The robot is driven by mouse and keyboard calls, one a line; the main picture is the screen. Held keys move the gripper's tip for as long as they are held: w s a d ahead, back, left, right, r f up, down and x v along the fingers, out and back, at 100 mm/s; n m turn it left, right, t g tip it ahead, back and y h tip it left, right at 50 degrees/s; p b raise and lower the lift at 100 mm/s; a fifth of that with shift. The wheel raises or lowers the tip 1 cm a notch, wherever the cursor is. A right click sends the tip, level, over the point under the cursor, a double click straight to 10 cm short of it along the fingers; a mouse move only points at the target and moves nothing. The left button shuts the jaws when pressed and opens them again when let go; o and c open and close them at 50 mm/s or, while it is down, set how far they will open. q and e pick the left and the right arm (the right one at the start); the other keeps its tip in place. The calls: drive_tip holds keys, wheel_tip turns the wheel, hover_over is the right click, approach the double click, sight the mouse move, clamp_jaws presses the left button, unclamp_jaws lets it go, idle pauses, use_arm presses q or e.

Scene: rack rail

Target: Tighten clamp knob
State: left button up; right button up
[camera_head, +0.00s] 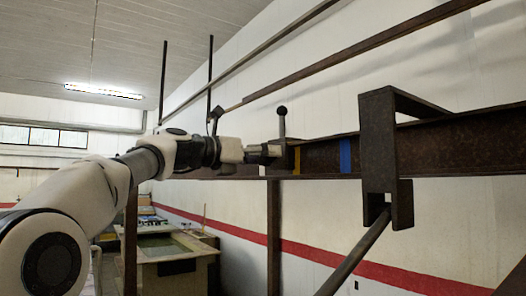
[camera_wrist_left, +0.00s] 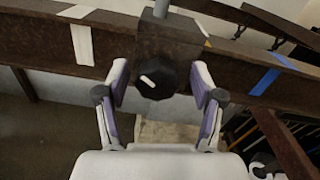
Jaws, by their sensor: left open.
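The clamp knob (camera_wrist_left: 157,78) is a dark round knob with a white mark, on the front of a brown clamp block (camera_wrist_left: 172,40) on the rail. My left gripper (camera_wrist_left: 160,88) is open in the left wrist view, with one finger on each side of the knob. I cannot tell whether the fingers touch it. In the head view my left gripper (camera_head: 262,153) reaches the clamp block (camera_head: 290,157), which has an upright lever with a ball end (camera_head: 282,110); the knob is hidden there. My right gripper is not in view.
The rusty rail (camera_head: 450,140) runs across, with a blue tape mark (camera_head: 345,155) and a yellow one (camera_head: 297,160). A dark hanging bracket (camera_head: 377,135) stands over it at the right. Posts stand below. A workbench (camera_head: 170,248) is at the lower left.

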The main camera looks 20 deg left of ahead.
use_arm(q)
drive_tip(key=shift+w+a+f, duration=0.1)
drive_tip(key=c, duration=1.1)
drive_tip(key=shift+c, duration=0.2)
